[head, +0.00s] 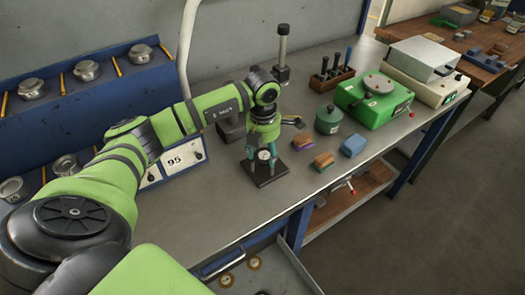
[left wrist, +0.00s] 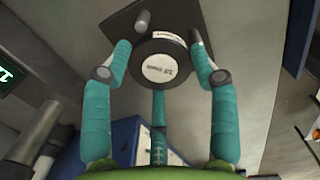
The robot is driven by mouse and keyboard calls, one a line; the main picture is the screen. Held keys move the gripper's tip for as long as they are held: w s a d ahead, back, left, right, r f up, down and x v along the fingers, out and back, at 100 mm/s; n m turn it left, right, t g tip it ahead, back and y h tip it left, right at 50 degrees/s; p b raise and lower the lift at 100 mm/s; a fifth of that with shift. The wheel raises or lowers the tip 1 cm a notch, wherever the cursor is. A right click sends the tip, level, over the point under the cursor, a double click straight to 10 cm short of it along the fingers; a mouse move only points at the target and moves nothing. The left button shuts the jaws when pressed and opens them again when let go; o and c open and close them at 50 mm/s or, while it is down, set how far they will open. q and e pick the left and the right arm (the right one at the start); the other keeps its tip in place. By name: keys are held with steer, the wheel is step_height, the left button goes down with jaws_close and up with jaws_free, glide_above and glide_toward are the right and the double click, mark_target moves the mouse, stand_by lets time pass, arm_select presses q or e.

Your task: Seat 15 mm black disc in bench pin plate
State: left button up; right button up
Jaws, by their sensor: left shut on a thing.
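My left gripper (head: 263,153) is above the bench, pointing down, with its teal fingers closed around a black disc. The disc (left wrist: 150,47) shows in the left wrist view with a round white label on its face and a small label at its rim. The dark pin plate (head: 270,178) lies on the bench just below the gripper; it also shows behind the disc in the left wrist view (left wrist: 118,25), with two metal pins beside the disc. The disc covers the plate's middle. I cannot tell whether the disc touches the plate. My right gripper is out of view.
A brown-topped block (head: 323,161), a purple-and-tan block (head: 302,142), a blue block (head: 353,145) and a green lidded pot (head: 328,120) stand right of the plate. A green machine (head: 373,100) is farther right. The bench front (head: 215,232) is clear.

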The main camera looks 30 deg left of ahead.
arm_select(q)
steer(key=shift+s+d+f+p, duration=0.2)
steer(key=shift+d+f+p, duration=0.15)
steer(key=shift+p, duration=0.15)
stand_by(0.5)
steer(key=shift+a+g, duration=0.3)
stand_by(0.4)
